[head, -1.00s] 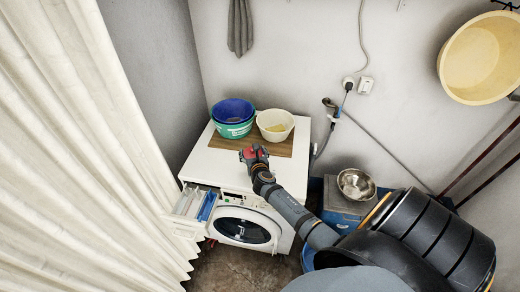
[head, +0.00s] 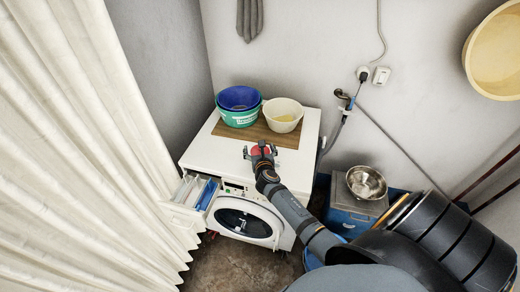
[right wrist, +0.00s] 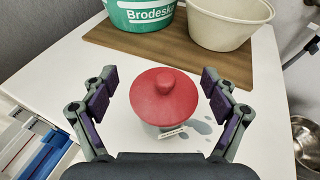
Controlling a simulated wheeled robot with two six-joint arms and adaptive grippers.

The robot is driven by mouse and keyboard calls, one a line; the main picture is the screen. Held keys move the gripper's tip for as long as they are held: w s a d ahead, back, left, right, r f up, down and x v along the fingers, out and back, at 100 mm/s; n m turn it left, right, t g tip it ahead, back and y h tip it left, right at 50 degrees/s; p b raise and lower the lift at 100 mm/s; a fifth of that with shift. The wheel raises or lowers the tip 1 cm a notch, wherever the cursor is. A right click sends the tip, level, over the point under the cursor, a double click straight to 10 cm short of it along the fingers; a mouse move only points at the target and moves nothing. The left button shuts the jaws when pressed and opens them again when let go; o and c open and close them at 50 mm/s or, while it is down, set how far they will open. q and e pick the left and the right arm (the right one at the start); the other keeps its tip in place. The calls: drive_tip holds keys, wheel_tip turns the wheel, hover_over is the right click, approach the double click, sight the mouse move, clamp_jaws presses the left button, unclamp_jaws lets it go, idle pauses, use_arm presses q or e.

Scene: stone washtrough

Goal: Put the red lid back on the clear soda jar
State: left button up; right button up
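The red lid (right wrist: 164,98), round with a knob on top, is seen from above in the right wrist view. It sits over a clear, see-through body with a small pale label, which looks like the soda jar (right wrist: 172,133) on the white machine top. The lid hides most of the jar, so I cannot tell how well it is seated. My right gripper (right wrist: 156,90) is open, its fingers on either side of the lid with gaps to both. In the head view the right gripper (head: 261,150) is over the machine's front, with red showing between its fingers. My left gripper is out of view.
Behind the lid are a brown board (head: 262,132), a green tub (head: 240,117) with a blue bowl inside, and a cream bowl (head: 283,115). The washing machine's detergent drawer (head: 195,192) is pulled out. A metal bowl (head: 366,183) stands to the right.

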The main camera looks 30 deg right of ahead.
drive_tip(key=shift+w+f, duration=0.1)
drive_tip(key=shift+w, duration=0.05)
drive_tip(key=shift+d, duration=0.2)
drive_tip(key=shift+s, duration=0.2)
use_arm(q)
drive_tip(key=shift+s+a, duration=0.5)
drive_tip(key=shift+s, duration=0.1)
use_arm(e)
drive_tip(key=v, duration=1.1)
drive_tip(key=shift+s+a+r, duration=0.2)
drive_tip(key=shift+a, duration=0.1)
